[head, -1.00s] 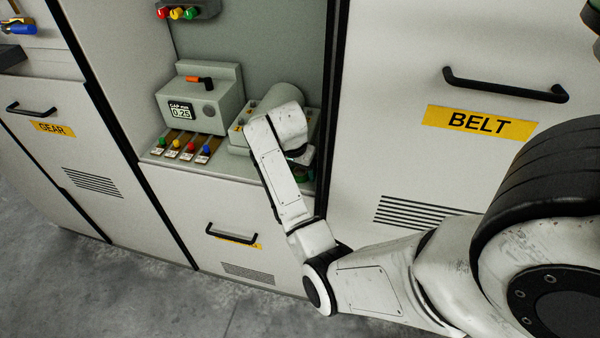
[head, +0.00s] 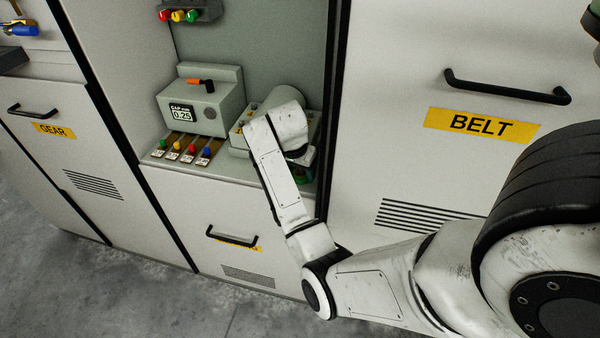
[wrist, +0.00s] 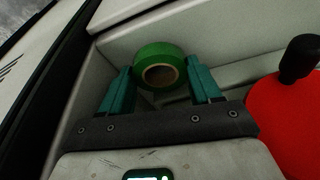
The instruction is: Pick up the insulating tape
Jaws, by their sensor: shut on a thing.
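The insulating tape is a green roll (wrist: 158,51) with a brown core, in the wrist view. It sits between the two teal fingers of my gripper (wrist: 161,72), and the fingers are closed on its sides. Behind it are pale panel surfaces. I cannot tell whether the roll still touches the shelf. In the head view my arm hides most of the gripper and the roll.
In the wrist view a red object with a black knob (wrist: 284,118) stands close on the right. In the head view a grey gauge box (head: 205,107) and several coloured-handled items are left of my arm on the bay shelf (head: 228,168). The BELT cabinet (head: 405,75) is on the right.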

